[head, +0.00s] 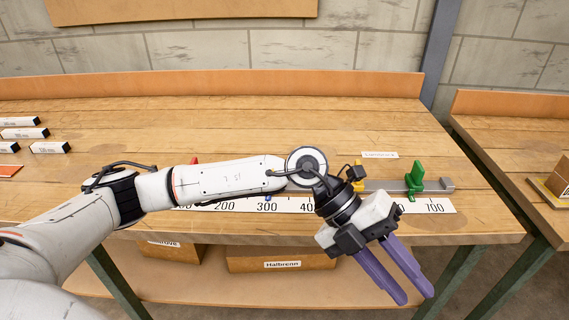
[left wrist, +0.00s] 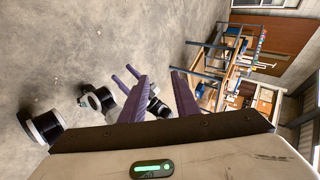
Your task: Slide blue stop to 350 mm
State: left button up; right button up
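A small blue piece (head: 268,198), likely part of the blue stop, shows below my left forearm near the 300 mark of the white scale (head: 290,205). The rest of it is hidden behind the arm. The grey rail (head: 440,185) shows at its right end, with a green stop (head: 415,180) on it. My left gripper (head: 415,297) is open and empty, pointing down beyond the bench's front edge, well right of the blue piece. Its parted purple fingers also show in the left wrist view (left wrist: 161,76). My right gripper (left wrist: 125,75) shows there with its fingers apart.
A yellow piece (head: 358,171) and a red piece (head: 194,160) show beside my arm. Small labelled blocks (head: 24,132) lie at the bench's left. Boxes (head: 282,259) stand on the lower shelf. A second bench (head: 520,140) stands at right. The bench's back half is mostly clear.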

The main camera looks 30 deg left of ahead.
pick_arm(q)
jog(key=w+a+r+n+t+y, duration=0.2)
jog(key=w+a+r+y, duration=0.15)
jog(key=a, duration=0.75)
jog(key=w+a+r+n+t+y, duration=0.15)
jog(key=w+a+y, duration=0.3)
jog(key=a, duration=0.65)
jog(key=w+a+r+n+t+y, duration=0.1)
jog(key=w+a+r+y, duration=0.3)
jog(key=a, duration=0.7)
jog(key=shift+y, duration=0.6)
jog(key=x, duration=0.7)
jog(key=p+x, duration=0.1)
jog(key=x, duration=0.2)
jog(key=shift+d+f, duration=0.25)
grip_shut()
